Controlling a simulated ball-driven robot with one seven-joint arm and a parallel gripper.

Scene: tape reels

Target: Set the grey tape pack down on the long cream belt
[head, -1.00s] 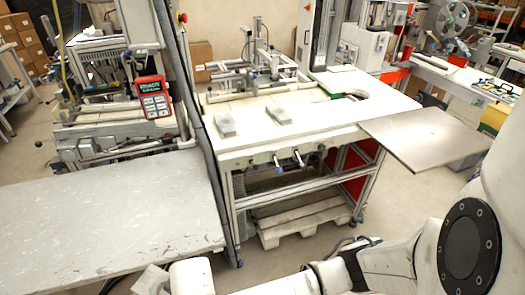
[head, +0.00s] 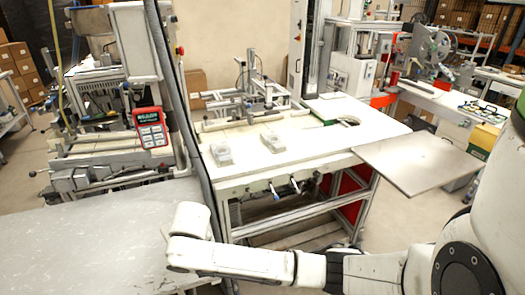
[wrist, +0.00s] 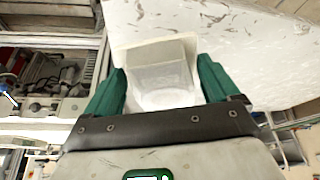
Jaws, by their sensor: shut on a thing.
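A pale grey-white, box-like pack (wrist: 162,78) sits between the green fingers of my gripper (wrist: 162,68) in the wrist view. The fingers are shut on its two sides. In the head view my arm reaches left across the bottom, but the gripper and held pack cannot be made out. A long cream-white top (head: 330,150) on the machine bench looks like the belt, though its exact edges are unclear. Two small pale grey packs, one on the left (head: 221,153) and one on the right (head: 273,141), lie on it, apart from each other.
A speckled grey-white table (head: 90,240) fills the lower left; a flecked pale surface (wrist: 240,50) shows beyond the pack. A grey post and a red handheld panel (head: 151,128) stand left of the bench. A flat metal plate (head: 420,162) juts out at right.

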